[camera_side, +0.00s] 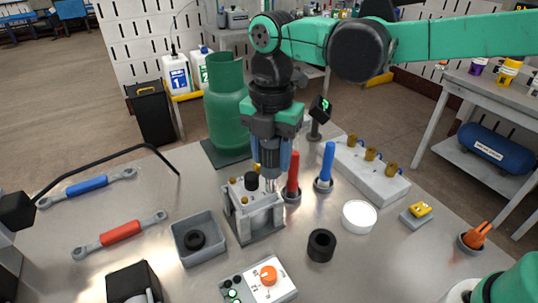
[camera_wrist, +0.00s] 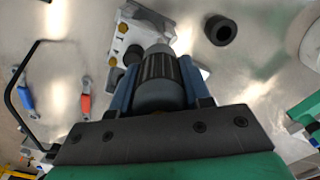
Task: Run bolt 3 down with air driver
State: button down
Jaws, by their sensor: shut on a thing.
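My gripper (camera_side: 271,158) is shut on the dark grey air driver (camera_side: 269,151), held upright with its blue fingers on either side. In the wrist view the driver (camera_wrist: 161,68) sits between the fingers. The driver's lower tip is at the right part of the grey metal block (camera_side: 257,218); whether it touches a bolt there I cannot tell. Brass bolt heads (camera_side: 234,182) show on the block's top, around a black knob (camera_side: 251,181). The block (camera_wrist: 150,20) is partly hidden behind the driver in the wrist view.
A red tool (camera_side: 293,172) and a blue tool (camera_side: 327,163) stand close right of the block. A white rack (camera_side: 385,183) holds brass pieces. A grey tray (camera_side: 197,252), black ring (camera_side: 321,245), white dish (camera_side: 359,216) and control box (camera_side: 260,282) surround the block.

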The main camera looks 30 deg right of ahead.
jog(key=shift+r, duration=3.05)
